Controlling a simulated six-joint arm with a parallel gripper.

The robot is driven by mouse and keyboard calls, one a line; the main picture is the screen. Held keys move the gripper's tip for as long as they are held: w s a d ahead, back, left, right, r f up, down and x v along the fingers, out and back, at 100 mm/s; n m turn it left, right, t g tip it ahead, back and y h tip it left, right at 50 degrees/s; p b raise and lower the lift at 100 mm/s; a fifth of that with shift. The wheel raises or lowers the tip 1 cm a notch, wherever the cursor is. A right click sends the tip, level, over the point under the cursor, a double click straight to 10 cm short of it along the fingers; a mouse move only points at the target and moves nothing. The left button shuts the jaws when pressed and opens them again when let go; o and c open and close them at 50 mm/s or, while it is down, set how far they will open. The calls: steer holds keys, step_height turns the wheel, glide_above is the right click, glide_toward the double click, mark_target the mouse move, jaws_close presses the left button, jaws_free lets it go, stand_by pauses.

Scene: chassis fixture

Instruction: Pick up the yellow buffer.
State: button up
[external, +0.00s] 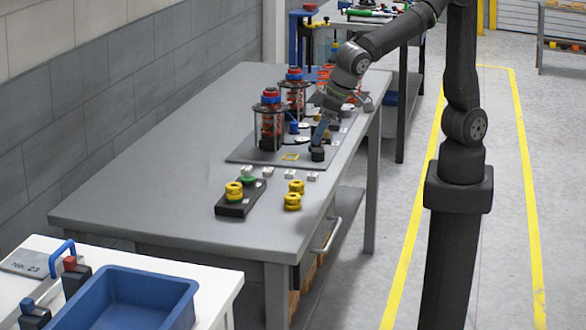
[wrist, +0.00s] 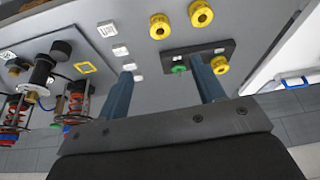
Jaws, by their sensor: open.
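Three ringed yellow buffers show. Two stand close together on the bare grey table, at the back (external: 296,186) and in front (external: 292,201); in the wrist view they are at the top, one left (wrist: 160,26) and one right (wrist: 201,13). A third yellow buffer (external: 234,188) is on a black block (external: 232,208), also seen in the wrist view (wrist: 219,64). A green part (wrist: 179,67) sits on the same block. My gripper (external: 319,134) is over the fixture plate, behind the buffers. In the wrist view its blue fingers (wrist: 162,66) are apart, with nothing gripped.
Red spring assemblies (external: 269,125) stand on the dark fixture plate (external: 245,153). Several small white tags (external: 268,171) and a yellow square frame (external: 290,156) lie nearby. A blue bin (external: 125,300) is on the front white table. The grey table's (external: 130,210) left front is clear.

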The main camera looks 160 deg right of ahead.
glide_above(297, 188)
steer(key=s+a, duration=0.2)
steer(key=f, duration=1)
steer(key=shift+s+d, duration=0.1)
steer(key=shift+d, duration=0.1)
steer(key=shift+x, duration=2.55)
steer(key=shift+a, duration=0.15)
steer(key=shift+c, duration=0.2)
steer(key=c, duration=1)
